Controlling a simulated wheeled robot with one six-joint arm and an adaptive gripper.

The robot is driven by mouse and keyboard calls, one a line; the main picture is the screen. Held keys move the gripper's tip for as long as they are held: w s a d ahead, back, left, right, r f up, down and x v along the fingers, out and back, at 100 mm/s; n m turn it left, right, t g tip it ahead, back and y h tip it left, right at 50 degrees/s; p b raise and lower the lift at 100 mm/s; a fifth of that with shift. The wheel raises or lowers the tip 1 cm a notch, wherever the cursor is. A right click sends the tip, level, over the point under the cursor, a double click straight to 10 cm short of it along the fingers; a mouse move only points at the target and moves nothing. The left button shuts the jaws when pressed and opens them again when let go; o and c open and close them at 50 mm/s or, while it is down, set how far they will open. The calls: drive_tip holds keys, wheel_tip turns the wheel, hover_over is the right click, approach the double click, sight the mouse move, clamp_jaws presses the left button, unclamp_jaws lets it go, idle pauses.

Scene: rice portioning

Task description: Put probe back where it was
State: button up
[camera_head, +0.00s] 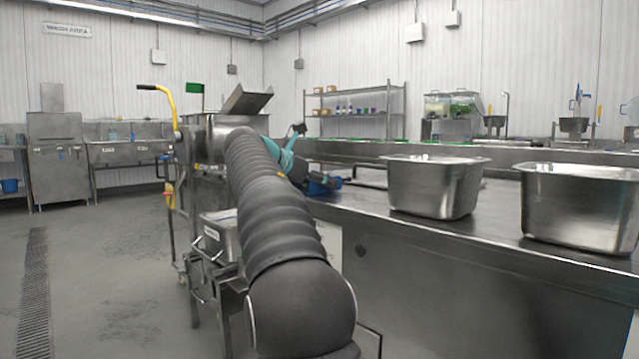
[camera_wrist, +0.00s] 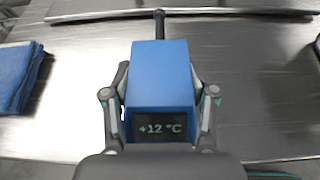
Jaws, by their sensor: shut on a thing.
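The probe (camera_wrist: 162,72) is a blue box with a dark display reading +12 °C in the wrist view. A short black stem (camera_wrist: 160,22) reaches from its far end toward a metal bar. My gripper (camera_wrist: 159,90) is shut on the box, with one finger against each side. Bare steel worktop (camera_wrist: 255,75) lies beneath; whether the probe touches it I cannot tell. In the head view my gripper (camera_head: 318,183) is over the near-left part of the steel counter (camera_head: 400,232), partly hidden by my arm.
A folded blue cloth (camera_wrist: 20,78) lies left of the probe. A metal bar (camera_wrist: 235,14) runs across beyond it. Two deep steel pans (camera_head: 434,187) and (camera_head: 583,205) stand on the counter to the right. A steel machine with a hopper (camera_head: 245,102) stands behind my arm.

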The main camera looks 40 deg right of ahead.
drive_tip(key=o, duration=1.2)
drive_tip(key=shift+f, duration=0.1)
drive_tip(key=shift+r, duration=0.2)
drive_tip(key=p+v, duration=0.2)
drive_tip(key=v, duration=1)
